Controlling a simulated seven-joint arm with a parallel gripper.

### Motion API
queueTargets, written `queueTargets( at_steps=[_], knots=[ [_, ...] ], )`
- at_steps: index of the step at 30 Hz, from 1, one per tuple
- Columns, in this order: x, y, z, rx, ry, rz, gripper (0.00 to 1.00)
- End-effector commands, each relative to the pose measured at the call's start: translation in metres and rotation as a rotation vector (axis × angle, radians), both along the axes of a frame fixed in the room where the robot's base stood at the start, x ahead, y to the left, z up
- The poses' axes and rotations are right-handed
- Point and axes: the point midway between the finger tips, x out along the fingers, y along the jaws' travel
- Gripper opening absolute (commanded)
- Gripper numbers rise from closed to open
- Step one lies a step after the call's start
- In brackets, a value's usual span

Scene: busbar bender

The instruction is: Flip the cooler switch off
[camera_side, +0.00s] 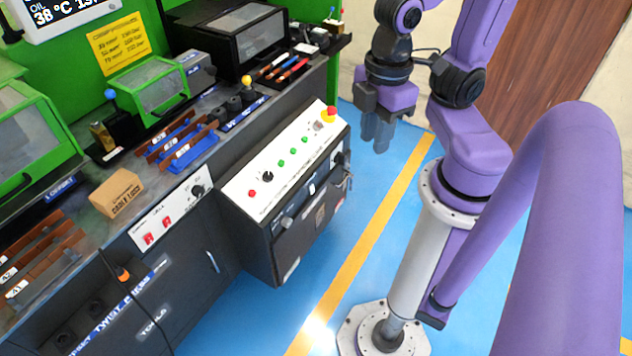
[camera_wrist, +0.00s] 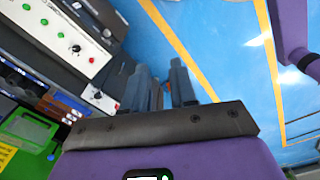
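Two red rocker switches, one on the left (camera_side: 149,238) and one on the right (camera_side: 166,221), sit on a small white panel (camera_side: 180,208) on the bench front in the side view. A black knob (camera_side: 198,190) is at that panel's right end. The labels are too small to read, so I cannot tell which switch is the cooler's or how either is set. My gripper (camera_side: 376,132) hangs in the air to the right of the bench, well apart from the switches. In the wrist view my gripper (camera_wrist: 160,82) has its fingers apart with nothing between them.
A sloped control console (camera_side: 285,160) with buttons, a knob and a red-and-yellow emergency stop (camera_side: 328,113) juts out between the switch panel and my gripper. A cardboard box (camera_side: 117,193) sits above the switches. A black cable (camera_side: 125,285) hangs at left. Blue floor (camera_side: 330,240) is clear.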

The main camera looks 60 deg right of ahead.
Motion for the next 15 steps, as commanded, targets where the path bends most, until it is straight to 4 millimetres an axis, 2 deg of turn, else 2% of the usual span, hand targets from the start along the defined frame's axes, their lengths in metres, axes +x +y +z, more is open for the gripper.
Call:
queueTargets(
  at_steps=[1, 2, 8, 15],
  knots=[
    [0.003, 0.001, -0.001, 0.0, 0.0, -0.016, 0.09],
    [0.005, 0.002, -0.003, -0.001, -0.001, -0.03, 0.0],
    [0.038, 0.013, -0.02, 0.008, -0.011, -0.219, 0.0],
    [0.095, 0.018, -0.056, 0.034, -0.032, -0.534, 0.0]
  ],
)
